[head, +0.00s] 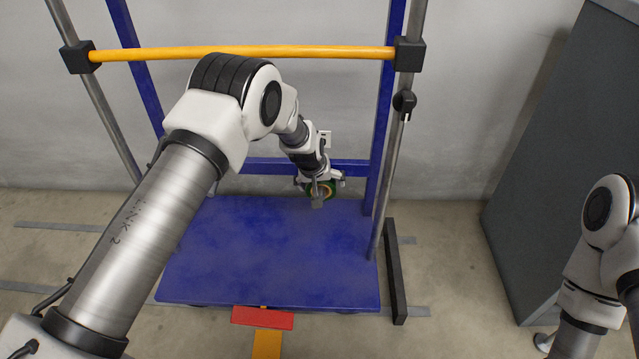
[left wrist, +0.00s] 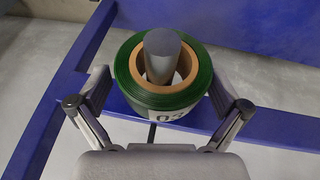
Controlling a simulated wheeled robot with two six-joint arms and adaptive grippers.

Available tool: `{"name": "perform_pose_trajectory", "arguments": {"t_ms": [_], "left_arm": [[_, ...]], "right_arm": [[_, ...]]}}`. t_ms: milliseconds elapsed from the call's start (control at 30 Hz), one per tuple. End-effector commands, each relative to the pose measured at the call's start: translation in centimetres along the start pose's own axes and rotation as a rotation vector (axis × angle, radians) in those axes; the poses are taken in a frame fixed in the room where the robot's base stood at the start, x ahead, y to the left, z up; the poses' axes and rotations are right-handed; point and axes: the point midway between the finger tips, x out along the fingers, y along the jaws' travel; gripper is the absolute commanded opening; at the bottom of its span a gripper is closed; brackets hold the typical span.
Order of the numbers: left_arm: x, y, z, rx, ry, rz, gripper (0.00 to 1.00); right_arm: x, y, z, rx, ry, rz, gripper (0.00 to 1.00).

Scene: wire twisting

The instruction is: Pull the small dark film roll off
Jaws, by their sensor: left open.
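The small film roll (left wrist: 160,106) is dark green with a brown cardboard core and a white label printed with dark digits. It sits around a grey peg (left wrist: 161,58), which passes through its core. In the head view the roll (head: 322,188) is small and partly hidden by my left wrist, above the back edge of the blue platform. My left gripper (left wrist: 160,92) is open, with one finger on each side of the roll. I cannot tell whether the fingers touch it. In the head view the left gripper (head: 320,182) is at the roll. My right gripper is out of view.
A yellow bar (head: 250,53) spans two grey uprights above. The blue platform (head: 275,255) is bare, with a red block (head: 262,318) at its front edge.

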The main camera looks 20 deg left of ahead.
Motion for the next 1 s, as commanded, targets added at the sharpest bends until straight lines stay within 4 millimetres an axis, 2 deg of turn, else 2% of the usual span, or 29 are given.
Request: {"name": "perform_pose_trajectory", "arguments": {"t_ms": [67, 300, 333, 467, 500, 1000], "left_arm": [[0.8, 0.0, 0.0, 0.001, 0.001, 0.0, 1.0], [0.9, 0.0, 0.0, 0.0, -0.001, 0.0, 1.0], [0.9, 0.0, 0.0, 0.0, -0.001, 0.0, 0.96], [0.9, 0.0, 0.0, 0.0, -0.001, 0.0, 0.5], [0.9, 0.0, 0.0, 0.0, -0.001, 0.0, 0.48], [0.1, 0.1, -0.3, 0.0, -0.001, 0.0, 0.48]], "right_arm": [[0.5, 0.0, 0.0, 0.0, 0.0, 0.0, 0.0], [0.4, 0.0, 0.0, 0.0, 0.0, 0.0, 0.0], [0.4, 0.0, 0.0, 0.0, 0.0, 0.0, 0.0], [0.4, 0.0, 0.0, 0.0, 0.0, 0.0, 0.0], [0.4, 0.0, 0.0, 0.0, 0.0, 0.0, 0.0], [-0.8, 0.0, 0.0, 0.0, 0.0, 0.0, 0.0]]}}
